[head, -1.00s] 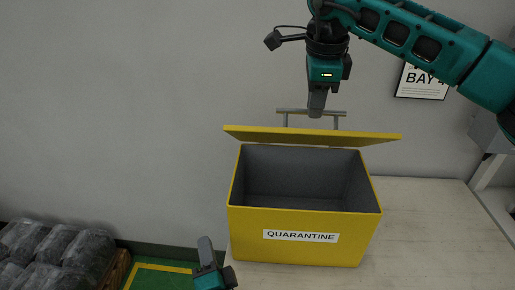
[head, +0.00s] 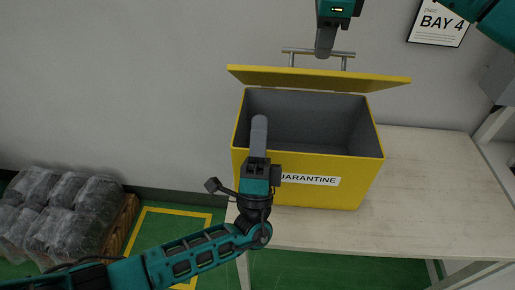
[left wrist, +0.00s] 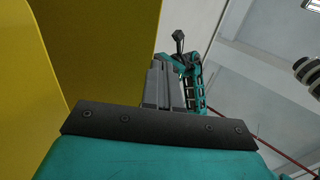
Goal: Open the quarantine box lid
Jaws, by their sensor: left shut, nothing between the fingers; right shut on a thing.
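The yellow quarantine box (head: 250,185) stands on the table, its grey inside showing. Its yellow lid (head: 320,79) is raised at the back, seen nearly edge-on, with a grey bar handle (head: 300,51) above it. My right gripper (head: 325,52) is shut on the handle. My left gripper (head: 259,122) is shut and empty, pointing up in front of the box opening and covering part of the front wall and label. In the left wrist view, its fingers (left wrist: 165,85) are beside a yellow surface of the box (left wrist: 110,50). Contact there cannot be told.
The pale table (head: 440,190) is clear right of the box. Wrapped dark sacks (head: 75,210) sit on a pallet at the left on the green floor. A BAY 4 sign (head: 440,22) hangs on the wall behind.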

